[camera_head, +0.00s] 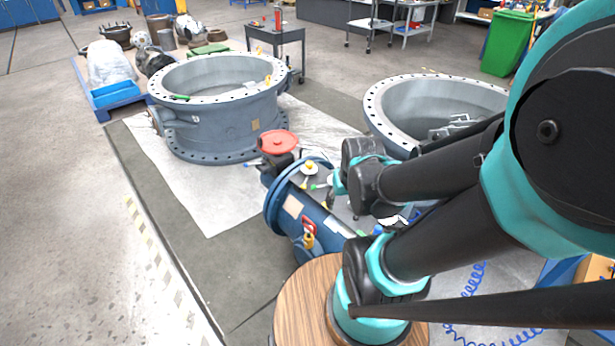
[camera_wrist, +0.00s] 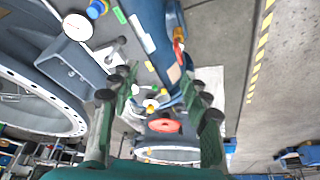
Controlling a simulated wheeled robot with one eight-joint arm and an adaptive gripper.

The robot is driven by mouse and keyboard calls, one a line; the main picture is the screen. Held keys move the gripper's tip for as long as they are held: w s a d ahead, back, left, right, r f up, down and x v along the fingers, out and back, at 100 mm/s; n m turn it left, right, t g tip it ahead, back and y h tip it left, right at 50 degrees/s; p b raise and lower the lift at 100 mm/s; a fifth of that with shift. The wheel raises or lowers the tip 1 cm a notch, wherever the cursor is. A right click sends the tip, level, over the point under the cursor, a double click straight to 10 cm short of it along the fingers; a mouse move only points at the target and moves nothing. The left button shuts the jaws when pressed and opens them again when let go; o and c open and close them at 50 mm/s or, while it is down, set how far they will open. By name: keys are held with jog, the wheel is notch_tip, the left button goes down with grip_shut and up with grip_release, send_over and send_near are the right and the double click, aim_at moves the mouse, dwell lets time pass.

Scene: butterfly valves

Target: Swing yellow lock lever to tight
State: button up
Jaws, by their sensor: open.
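A blue valve body (camera_head: 320,228) with a round flange lies below the centre of the head view. A small yellow part (camera_head: 309,241) sits on its near side, below a red handle (camera_head: 309,225). Another yellow part (camera_head: 309,168) is on top by the flange. I cannot tell which is the lock lever. In the wrist view, small yellow parts (camera_wrist: 150,103) lie between the finger lines, and the red handle (camera_wrist: 179,50) is further up. My gripper (camera_wrist: 159,82) is open and empty, its green fingers wide apart.
A red handwheel (camera_head: 278,142) stands beyond the blue valve. Large grey flanged rings stand at the back left (camera_head: 218,128) and right (camera_head: 385,115). A wooden round top (camera_head: 300,305) is near the front. Bare floor lies to the left.

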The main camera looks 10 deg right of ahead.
jog(key=shift+w, duration=0.1)
jog(key=shift+c, duration=1.2)
jog(key=shift+m+g+y, duration=0.3)
jog(key=shift+m+g, duration=0.1)
jog(key=shift+m, duration=0.3)
jog(key=w+r, duration=0.1)
jog(key=w, duration=0.2)
jog(key=w+r, duration=0.1)
jog(key=w, duration=0.6)
jog(key=shift+a+r, duration=0.3)
jog(key=shift+r, duration=0.1)
jog(key=shift+c, duration=0.4)
jog(key=m+g+y, duration=0.1)
jog(key=m+g, duration=0.2)
send_over(306, 180)
jog(key=s+d, duration=0.1)
jog(key=d, duration=0.3)
notch_tip(306, 180, down, 7)
jog(key=a+f, duration=0.1)
jog(key=f, duration=0.4)
jog(key=a+f, duration=0.1)
jog(key=f, duration=0.5)
jog(key=a+f, duration=0.1)
jog(key=f, duration=0.5)
jog(key=shift+w+a, duration=0.25)
jog(key=shift+w, duration=0.15)
jog(key=shift+c, duration=0.6)
grip_shut()
